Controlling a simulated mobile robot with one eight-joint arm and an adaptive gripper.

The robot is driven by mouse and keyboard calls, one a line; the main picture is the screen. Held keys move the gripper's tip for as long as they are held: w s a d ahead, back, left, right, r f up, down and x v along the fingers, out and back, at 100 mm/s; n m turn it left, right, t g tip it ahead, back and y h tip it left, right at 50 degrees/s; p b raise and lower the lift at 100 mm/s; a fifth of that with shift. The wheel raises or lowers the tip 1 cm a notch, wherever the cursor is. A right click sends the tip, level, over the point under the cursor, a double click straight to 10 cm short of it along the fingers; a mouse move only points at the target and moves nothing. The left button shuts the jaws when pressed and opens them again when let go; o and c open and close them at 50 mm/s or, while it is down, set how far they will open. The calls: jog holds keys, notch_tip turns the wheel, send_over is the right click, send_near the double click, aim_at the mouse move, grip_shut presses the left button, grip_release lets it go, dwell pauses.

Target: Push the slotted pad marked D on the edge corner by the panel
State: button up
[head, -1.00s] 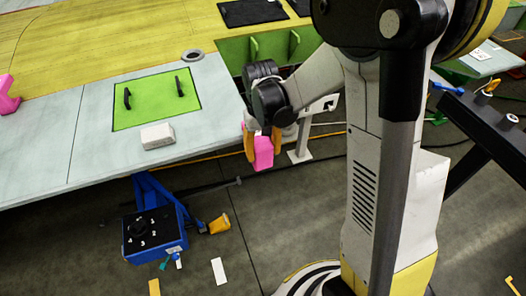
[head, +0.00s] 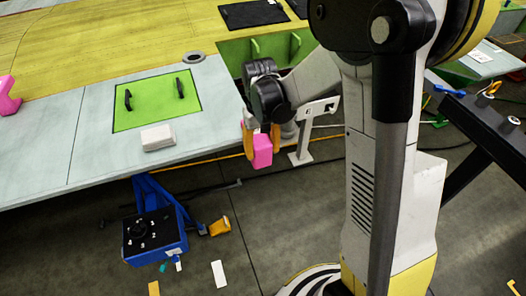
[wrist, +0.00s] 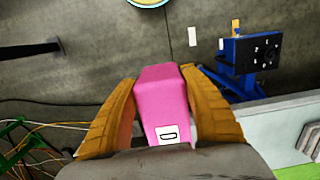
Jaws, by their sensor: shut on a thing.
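The slotted pad (head: 262,151) is a bright pink block. In the wrist view the pink pad (wrist: 163,100) carries a white label with the letter D, and its slot is not visible. My gripper (head: 262,142) has its orange fingers shut on the pad, one on each side. It holds the pad just off the right end of the grey wing surface (head: 90,165), near the edge corner. The green panel (head: 150,100) with two black handles lies on that surface, left of my gripper. I cannot tell whether the pad touches the edge.
A white block (head: 157,137) lies between the panel and the front edge. Another pink piece (head: 7,97) sits at the far left edge. A blue stand (head: 155,238) is below the wing. A grey post (head: 301,150) stands right of the pad.

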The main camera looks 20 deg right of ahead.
aim_at(256, 132)
jog(key=shift+w+f+b, duration=0.15)
jog(key=shift+w+b, duration=0.3)
jog(key=shift+w, duration=2)
jog(key=o, duration=1.3)
jog(key=shift+w, duration=0.1)
jog(key=shift+o, duration=0.2)
jog(key=r, duration=1.2)
jog(key=shift+w, duration=0.4)
jog(key=shift+s, duration=0.1)
